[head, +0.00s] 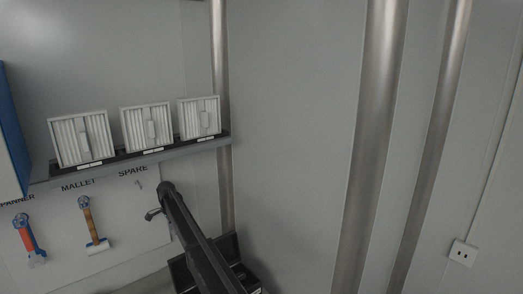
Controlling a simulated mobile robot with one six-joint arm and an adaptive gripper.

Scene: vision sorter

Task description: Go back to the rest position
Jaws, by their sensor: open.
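My dark arm rises from the bottom of the head view, in front of the right end of the tool board. My gripper (154,213) shows only as a small dark piece at the left of the arm's upper end. The rest of it is hidden behind the arm, and I see nothing held in it. It is beside the empty hook (139,184) under the SPARE label, to the right of the mallet (91,222).
A grey shelf (140,161) above the board holds white pleated panels (147,128). A tool with a red-orange handle (27,236) hangs at left. A dark open case (240,248) lies below, partly behind my arm. Metal pipes (372,140) run up the wall at right.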

